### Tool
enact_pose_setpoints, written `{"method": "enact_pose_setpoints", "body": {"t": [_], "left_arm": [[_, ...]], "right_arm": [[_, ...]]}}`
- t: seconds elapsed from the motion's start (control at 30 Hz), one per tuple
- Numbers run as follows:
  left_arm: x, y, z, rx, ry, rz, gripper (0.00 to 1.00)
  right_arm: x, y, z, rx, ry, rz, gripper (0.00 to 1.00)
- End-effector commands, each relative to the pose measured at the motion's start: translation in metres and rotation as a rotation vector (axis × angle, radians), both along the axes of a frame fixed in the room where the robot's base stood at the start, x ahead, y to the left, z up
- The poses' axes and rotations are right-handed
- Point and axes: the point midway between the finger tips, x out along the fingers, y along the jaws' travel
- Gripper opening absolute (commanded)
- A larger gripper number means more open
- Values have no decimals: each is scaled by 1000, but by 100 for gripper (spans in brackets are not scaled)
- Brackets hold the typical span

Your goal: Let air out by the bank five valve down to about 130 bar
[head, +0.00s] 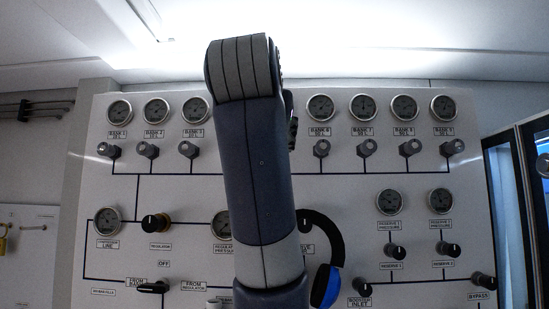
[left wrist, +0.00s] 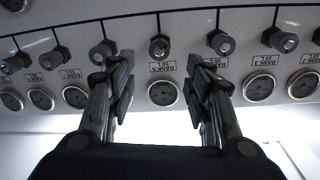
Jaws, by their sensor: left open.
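In the left wrist view, which is upside down, the bank five valve (left wrist: 159,46) is a dark round knob with a pale hub at top centre. Its label and the bank five gauge (left wrist: 163,92) show between my fingers; the needle is too small to read. My left gripper (left wrist: 164,78) is open and empty, one finger on each side of the gauge. The knob appears just beyond the fingertips, not gripped. In the head view my left arm hides the bank five valve and gauge. My right gripper is not in view.
Neighbouring valves, bank four (left wrist: 220,42) and bank six (left wrist: 102,50), sit close on either side of the fingers. The white panel (head: 180,190) carries more gauges and knobs. A black curved band with a blue end (head: 325,287) hangs in front of the panel's lower middle.

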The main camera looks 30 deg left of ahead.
Motion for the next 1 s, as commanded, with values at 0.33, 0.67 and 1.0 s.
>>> {"method": "enact_pose_setpoints", "body": {"t": [0.33,0.67,1.0], "left_arm": [[52,28,5,-1,8,1,47],[89,48,2,-1,4,1,47],[93,51,0,-1,2,1,47]], "right_arm": [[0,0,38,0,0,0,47],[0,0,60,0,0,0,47],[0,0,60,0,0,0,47]]}}
